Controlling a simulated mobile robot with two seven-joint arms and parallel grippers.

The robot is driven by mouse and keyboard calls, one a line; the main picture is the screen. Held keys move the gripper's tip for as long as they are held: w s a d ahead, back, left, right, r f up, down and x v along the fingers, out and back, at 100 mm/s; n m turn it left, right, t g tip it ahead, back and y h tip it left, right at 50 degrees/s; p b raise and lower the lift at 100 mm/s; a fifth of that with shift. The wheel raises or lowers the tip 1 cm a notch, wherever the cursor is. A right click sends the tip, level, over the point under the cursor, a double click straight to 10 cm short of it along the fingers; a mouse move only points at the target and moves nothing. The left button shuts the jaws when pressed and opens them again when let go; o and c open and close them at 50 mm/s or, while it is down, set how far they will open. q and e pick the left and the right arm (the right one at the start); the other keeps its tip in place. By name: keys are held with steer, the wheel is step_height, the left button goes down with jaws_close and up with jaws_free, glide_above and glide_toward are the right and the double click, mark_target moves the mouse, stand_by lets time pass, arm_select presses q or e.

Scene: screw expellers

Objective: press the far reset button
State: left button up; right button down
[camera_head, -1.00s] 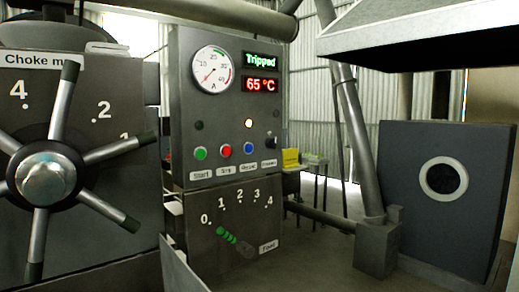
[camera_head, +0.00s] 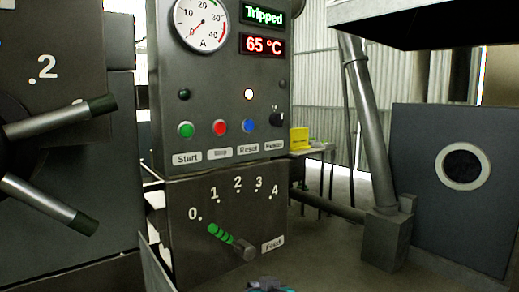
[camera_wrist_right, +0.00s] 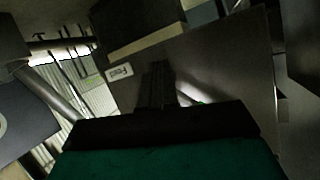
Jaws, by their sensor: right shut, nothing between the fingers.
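The blue reset button (camera_head: 248,126) is on the grey control panel (camera_head: 165,60), above a label reading "Reset" (camera_head: 248,148). The panel's display (camera_head: 263,14) reads "Tripped". Only one reset button shows. My right gripper (camera_head: 266,281) just enters at the bottom edge of the head view, well below the button and apart from the panel. In the right wrist view the gripper (camera_wrist_right: 158,85) is dark and its fingers are together with nothing between them. The reset button is not clearly visible there. My left gripper is out of view.
A green start button (camera_head: 185,129) and red button (camera_head: 220,127) are left of the blue one, a black knob (camera_head: 277,119) right. A feed lever (camera_head: 232,242) juts out below. The choke wheel's spokes (camera_head: 60,126) stand at left.

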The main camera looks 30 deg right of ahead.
steer(key=w+d+r+m+t+h+b, duration=0.15)
steer(key=d+r+m, duration=0.25)
steer(key=r, duration=0.6)
steer(key=w+d+r+m+b, duration=0.3)
steer(key=d+r+m, duration=0.15)
steer(key=r, duration=0.45)
steer(key=s+r+m+t+y+b, duration=0.1)
steer(key=s+r+m+y+b, duration=0.1)
steer(key=r, duration=0.6)
steer(key=s+r+m+t+y+b, duration=0.2)
steer(key=s+r, duration=0.3)
steer(key=r, duration=0.4)
steer(key=shift+s+d+y+b, duration=0.15)
steer(key=shift+d+y+b, duration=0.15)
steer(key=shift+y+b, duration=0.35)
steer(key=shift+r+m, duration=0.1)
steer(key=shift+m, duration=0.15)
glide_toward(250, 125)
steer(key=w, duration=0.6)
steer(key=shift+w+a, duration=0.3)
steer(key=shift+w, duration=0.1)
